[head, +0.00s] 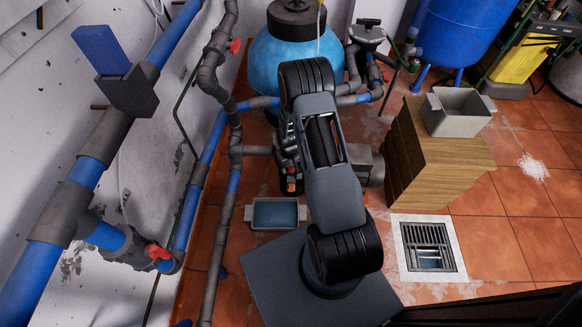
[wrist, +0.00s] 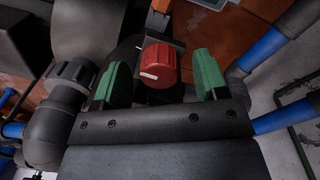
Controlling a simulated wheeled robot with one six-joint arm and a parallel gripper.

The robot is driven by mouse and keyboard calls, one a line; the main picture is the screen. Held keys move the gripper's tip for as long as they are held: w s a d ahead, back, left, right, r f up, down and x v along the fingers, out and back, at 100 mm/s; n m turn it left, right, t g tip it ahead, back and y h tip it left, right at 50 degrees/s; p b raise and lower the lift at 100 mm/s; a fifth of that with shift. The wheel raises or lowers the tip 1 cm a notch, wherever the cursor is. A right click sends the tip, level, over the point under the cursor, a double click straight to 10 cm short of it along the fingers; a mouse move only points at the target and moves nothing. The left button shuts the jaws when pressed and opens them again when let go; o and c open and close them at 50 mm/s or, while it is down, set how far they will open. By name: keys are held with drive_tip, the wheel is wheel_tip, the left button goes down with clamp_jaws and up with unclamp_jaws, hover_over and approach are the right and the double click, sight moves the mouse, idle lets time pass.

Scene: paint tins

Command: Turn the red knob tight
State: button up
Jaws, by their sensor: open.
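The red knob (wrist: 158,66) shows in the wrist view, with a white mark on its face. It sits between the two green fingers of my gripper (wrist: 160,62). The gripper is open, with a visible gap on each side of the knob. The fingers do not appear to touch it. In the head view my own arm covers most of this spot. A small reddish patch (head: 291,184) shows beside the arm, but I cannot tell whether it is the knob.
Grey and blue pipes (head: 197,185) run along the left wall, with a red valve handle (head: 157,251). A blue tank (head: 270,57) stands behind my arm. A wooden block (head: 440,165) bearing a grey bin (head: 457,122) stands at right. A floor drain (head: 430,247) lies in front of it.

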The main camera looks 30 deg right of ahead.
drive_tip(key=shift+f, duration=0.35)
drive_tip(key=c, duration=0.9)
drive_tip(key=shift+m+b, duration=0.4)
drive_tip(key=shift+m, duration=0.3)
drive_tip(key=o, duration=0.9)
wheel_tip(320, 180, up, 14)
drive_tip(key=p, duration=0.3)
drive_tip(key=shift+a+p, duration=0.3)
drive_tip(key=shift+p, duration=0.1)
